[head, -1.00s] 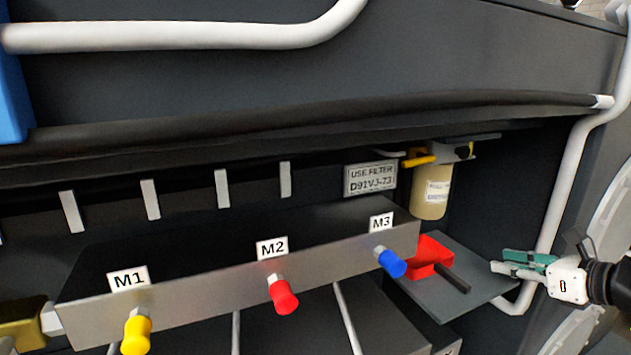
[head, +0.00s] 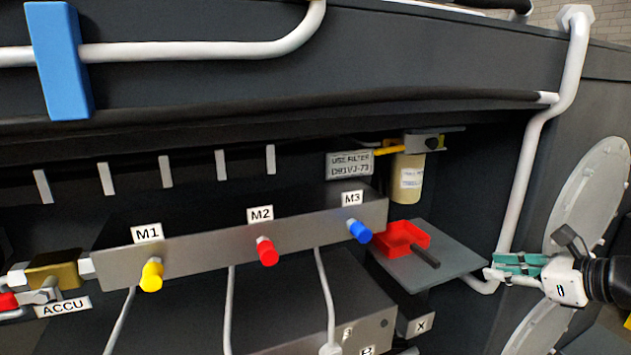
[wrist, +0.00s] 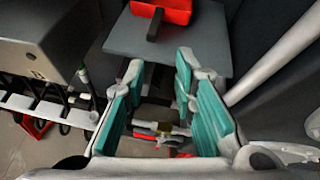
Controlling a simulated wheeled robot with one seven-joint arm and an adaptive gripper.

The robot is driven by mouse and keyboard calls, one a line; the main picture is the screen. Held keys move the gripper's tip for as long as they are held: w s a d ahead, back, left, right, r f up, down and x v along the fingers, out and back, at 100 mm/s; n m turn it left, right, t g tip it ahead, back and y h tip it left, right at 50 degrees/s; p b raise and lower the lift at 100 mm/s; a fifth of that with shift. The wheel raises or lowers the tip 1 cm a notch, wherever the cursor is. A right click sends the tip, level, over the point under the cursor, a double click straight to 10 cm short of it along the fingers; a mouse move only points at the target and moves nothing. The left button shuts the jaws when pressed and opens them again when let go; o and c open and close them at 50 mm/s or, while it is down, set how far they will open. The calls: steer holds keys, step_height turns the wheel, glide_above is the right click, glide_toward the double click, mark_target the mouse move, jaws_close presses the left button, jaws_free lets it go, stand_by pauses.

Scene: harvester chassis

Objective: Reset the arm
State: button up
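My gripper (head: 492,274) is at the right of the head view, just right of the grey shelf and in front of the white pipe. In the wrist view its teal fingers (wrist: 160,95) stand apart with nothing held between them. The grey shelf (head: 455,258) with a red tray (head: 404,239) on it lies beyond the fingertips. A dark bar (head: 426,257) sticks out from the tray's front. No contact between the gripper and these things is visible.
A manifold bar (head: 215,247) carries yellow, red and blue caps under labels M1, M2 and M3. A cream filter (head: 407,178) hangs above the shelf. A white pipe (head: 523,165) runs down close to my gripper. A round cover (head: 592,195) is at right.

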steer(key=s+a+r+n+g, duration=0.25)
steer(key=s+a+n, duration=0.25)
steer(key=a+n, duration=0.3)
steer(key=s+a+r+n+g, duration=0.1)
steer(key=s+a+n+g, duration=0.3)
steer(key=s+a+n, duration=0.4)
steer(key=s+r+n+h, duration=0.4)
steer(key=s+n+h, duration=0.2)
steer(key=s+n, duration=0.3)
steer(key=n+t, duration=0.1)
steer(key=n, duration=0.2)
steer(key=shift+r+n, duration=0.25)
steer(key=shift+n, duration=0.15)
